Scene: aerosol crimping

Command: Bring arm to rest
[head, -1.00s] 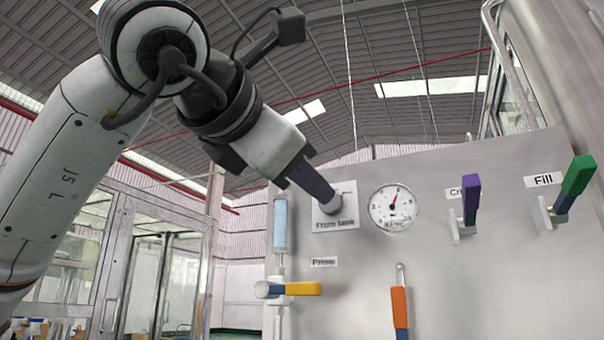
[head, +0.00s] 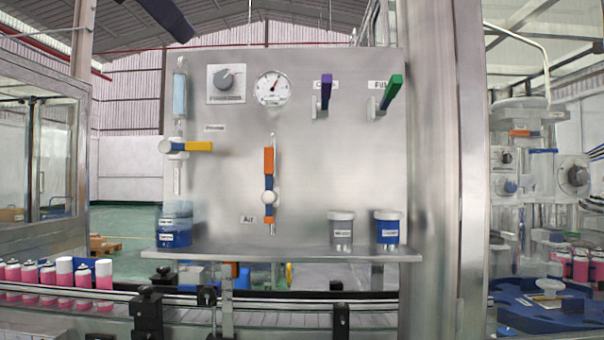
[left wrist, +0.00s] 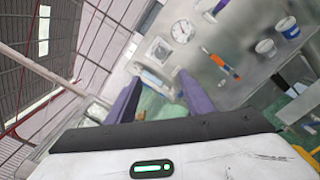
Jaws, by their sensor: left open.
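My left gripper (left wrist: 158,86) is open and empty in the left wrist view, its two dark purple fingers apart. In the head view, dark finger parts show at the upper left edge, and the rest of the arm is out of frame. The gripper is away from the control panel (head: 345,170), which is seen tilted beyond the fingers in the wrist view. A grey knob (head: 226,78) and a round gauge (head: 272,89) sit at the panel's upper left. My right gripper is not in view.
A yellow-handled valve (head: 190,146), an orange-and-blue lever (head: 269,180), a purple lever (head: 326,92) and a green lever (head: 391,92) stick out from the panel. A shelf (head: 280,254) holds a few containers. Below runs a conveyor (head: 380,297) with pink cans (head: 103,272) at left.

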